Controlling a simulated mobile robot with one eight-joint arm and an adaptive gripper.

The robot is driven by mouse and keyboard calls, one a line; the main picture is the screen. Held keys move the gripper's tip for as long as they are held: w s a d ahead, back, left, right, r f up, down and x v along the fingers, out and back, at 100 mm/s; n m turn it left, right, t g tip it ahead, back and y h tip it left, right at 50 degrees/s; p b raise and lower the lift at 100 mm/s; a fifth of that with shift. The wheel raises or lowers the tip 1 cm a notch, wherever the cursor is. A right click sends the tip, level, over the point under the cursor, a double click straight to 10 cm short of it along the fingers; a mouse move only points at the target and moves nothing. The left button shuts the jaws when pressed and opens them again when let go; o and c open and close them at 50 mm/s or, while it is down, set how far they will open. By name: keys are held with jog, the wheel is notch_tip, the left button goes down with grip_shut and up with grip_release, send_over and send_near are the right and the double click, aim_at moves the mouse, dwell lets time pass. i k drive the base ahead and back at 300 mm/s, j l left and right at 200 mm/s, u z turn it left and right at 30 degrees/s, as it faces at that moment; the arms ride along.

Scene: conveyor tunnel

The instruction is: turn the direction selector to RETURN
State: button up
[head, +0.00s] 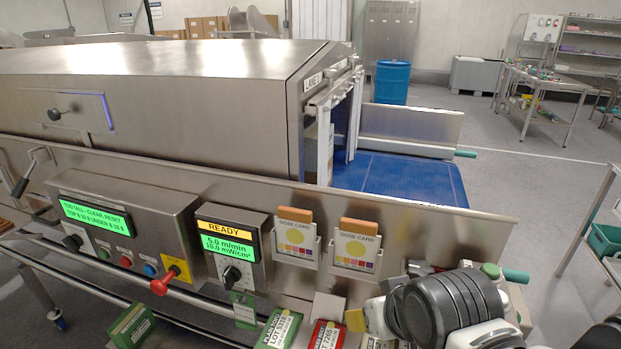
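The control panel (125,240) on the tunnel's front rail has a black rotary knob (72,242) at its lower left. A smaller panel (231,240) to its right has another black knob (232,275) with a white pointer mark. The labels at both knobs are too small to read, so I cannot tell which is the direction selector or where it points. My arm shows as dark and white links at the lower right, well right of both knobs. My gripper's fingers cannot be made out in this view.
A red knob on a yellow plate (176,270) sticks out between the knobs. A green display (96,216) reads "TOO TALL-CLEAR, RESET"; another (228,245) reads 5.0 m/min under READY. Two dose cards (356,250) hang right. Green and red boxes (326,335) stand below. A handrail crosses below the panels.

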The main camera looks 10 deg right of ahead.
aim_at(72, 243)
jog(key=u, duration=1.4)
